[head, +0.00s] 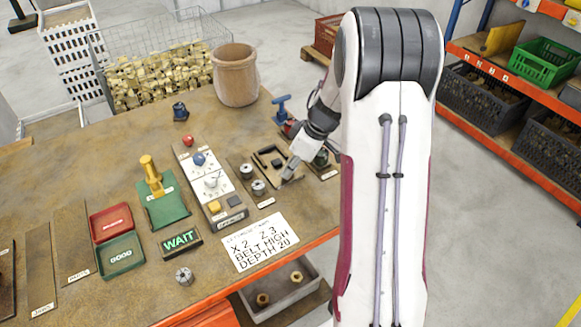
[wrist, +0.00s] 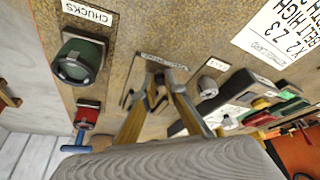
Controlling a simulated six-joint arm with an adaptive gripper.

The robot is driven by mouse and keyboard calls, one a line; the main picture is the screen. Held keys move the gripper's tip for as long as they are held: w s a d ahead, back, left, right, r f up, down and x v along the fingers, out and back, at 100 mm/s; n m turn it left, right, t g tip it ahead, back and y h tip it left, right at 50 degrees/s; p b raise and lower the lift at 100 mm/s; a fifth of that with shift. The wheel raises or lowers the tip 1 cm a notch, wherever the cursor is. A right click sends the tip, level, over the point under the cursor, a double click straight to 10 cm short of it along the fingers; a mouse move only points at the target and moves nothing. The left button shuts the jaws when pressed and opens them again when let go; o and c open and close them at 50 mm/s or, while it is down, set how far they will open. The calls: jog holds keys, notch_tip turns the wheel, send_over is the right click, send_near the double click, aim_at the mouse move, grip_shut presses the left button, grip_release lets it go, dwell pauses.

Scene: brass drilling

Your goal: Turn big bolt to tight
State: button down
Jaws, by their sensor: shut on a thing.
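My gripper (head: 289,174) reaches down to a dark flat board (head: 238,158) near the right side of the bench. In the wrist view its two fingers (wrist: 163,82) come together low over a labelled spot. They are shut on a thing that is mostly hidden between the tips. A black angular piece (head: 265,153) lies on the board just left of the gripper. I cannot tell for sure which thing is the big bolt. A green and dark round chuck piece (head: 321,158) is right of the gripper, and it shows in the wrist view (wrist: 78,62) beside the CHUCKS label.
A red piece with a blue T-handle (head: 281,108) stands close behind my gripper. Two round metal pieces (head: 258,187) and a white control panel (head: 207,180) are to the left. The WAIT sign (head: 180,241) and a white note (head: 260,243) lie nearer the front edge.

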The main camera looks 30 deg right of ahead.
jog(key=shift+m, duration=0.3)
jog(key=c, duration=2.4)
grip_release()
jog(key=shift+o, duration=0.2)
jog(key=shift+r, duration=0.1)
jog(key=v, duration=1.2)
jog(key=shift+s+a, duration=0.1)
jog(key=shift+a, duration=0.05)
